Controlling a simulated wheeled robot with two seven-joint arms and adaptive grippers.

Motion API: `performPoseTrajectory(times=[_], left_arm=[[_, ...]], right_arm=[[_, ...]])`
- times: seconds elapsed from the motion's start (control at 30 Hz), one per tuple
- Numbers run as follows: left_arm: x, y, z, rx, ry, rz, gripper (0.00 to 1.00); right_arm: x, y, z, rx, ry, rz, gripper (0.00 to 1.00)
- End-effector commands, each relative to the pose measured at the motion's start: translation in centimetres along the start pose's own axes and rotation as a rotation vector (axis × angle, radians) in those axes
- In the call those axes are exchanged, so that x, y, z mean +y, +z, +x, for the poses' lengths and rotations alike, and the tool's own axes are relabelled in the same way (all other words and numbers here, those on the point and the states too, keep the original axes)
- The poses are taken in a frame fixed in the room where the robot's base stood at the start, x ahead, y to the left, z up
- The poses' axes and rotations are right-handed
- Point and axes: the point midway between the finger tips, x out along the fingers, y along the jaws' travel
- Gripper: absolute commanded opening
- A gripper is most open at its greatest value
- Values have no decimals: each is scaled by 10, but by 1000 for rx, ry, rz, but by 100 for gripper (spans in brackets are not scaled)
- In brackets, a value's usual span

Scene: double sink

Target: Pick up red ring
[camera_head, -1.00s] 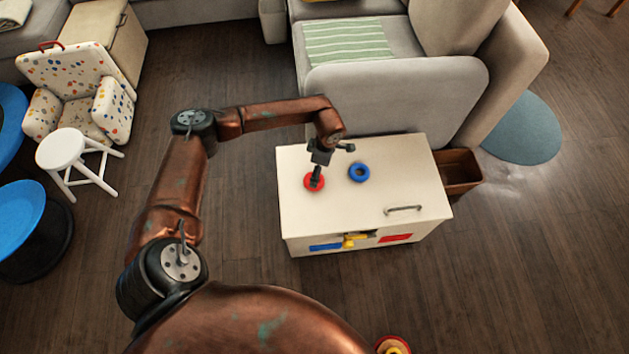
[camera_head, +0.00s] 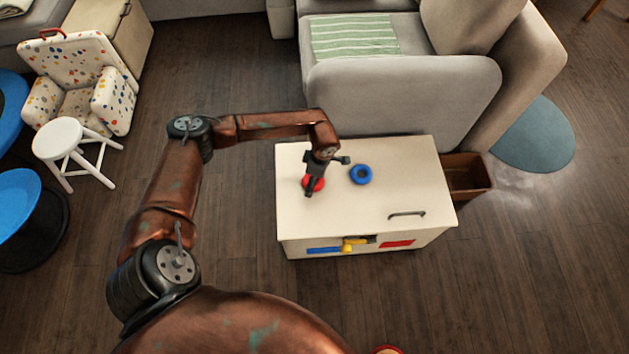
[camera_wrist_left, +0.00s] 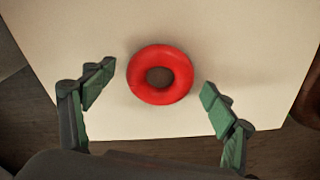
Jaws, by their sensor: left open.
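The red ring (camera_head: 314,184) lies flat on the cream top of a low cabinet (camera_head: 395,165). My left gripper (camera_head: 310,190) is over it in the head view and partly hides it. In the left wrist view the whole red ring (camera_wrist_left: 160,74) shows, with a dark centre. The open fingers of my left gripper (camera_wrist_left: 158,95) stand apart on either side of it, with gaps between fingers and ring. Nothing is held. My right gripper is not in view.
A blue ring (camera_head: 361,174) lies on the cabinet top, right of the red one. A grey sofa (camera_head: 400,105) stands behind the cabinet, and a brown bin (camera_head: 468,178) at its right. A white stool (camera_head: 70,140) is at left.

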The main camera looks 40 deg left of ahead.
Motion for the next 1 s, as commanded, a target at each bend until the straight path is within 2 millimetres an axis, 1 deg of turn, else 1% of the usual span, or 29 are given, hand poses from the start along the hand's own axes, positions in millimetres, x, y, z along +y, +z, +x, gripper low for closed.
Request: performPoseTrajectory(times=[0.03,0.07,0.67,1.0], left_arm=[[0,0,0,0,0,0,79],[0,0,0,0,0,0,76],[0,0,0,0,0,0,36],[0,0,-3,0,1,0,36]], right_arm=[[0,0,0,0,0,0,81],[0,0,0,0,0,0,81],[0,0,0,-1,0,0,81],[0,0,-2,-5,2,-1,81]])
